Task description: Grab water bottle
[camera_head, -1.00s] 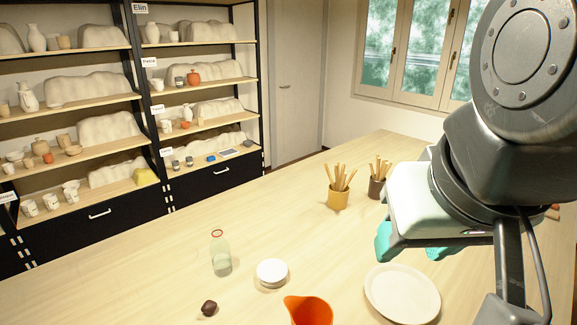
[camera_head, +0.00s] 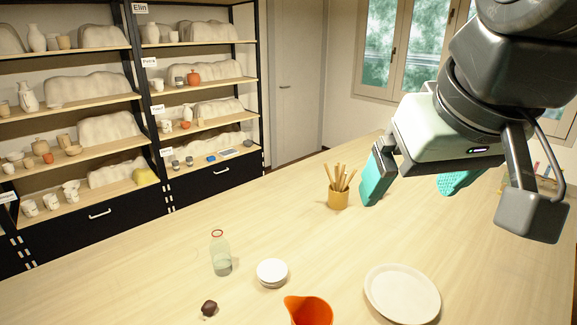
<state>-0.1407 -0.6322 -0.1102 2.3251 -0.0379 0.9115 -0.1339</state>
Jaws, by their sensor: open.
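The water bottle (camera_head: 221,254) is clear and pale green with a red ring at its top. It stands upright on the wooden table, left of the white bowl. My gripper (camera_head: 415,198) is at the upper right, high and well to the right of the bottle. Its two teal fingers are spread apart with nothing between them. The bottle is in plain view and nothing touches it.
A small white bowl (camera_head: 272,272), a dark lump (camera_head: 209,308), an orange jug (camera_head: 308,311) and a white plate (camera_head: 402,293) are on the table (camera_head: 130,285). A yellow cup of sticks (camera_head: 338,194) stands near my left finger. Shelves (camera_head: 95,155) line the back left.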

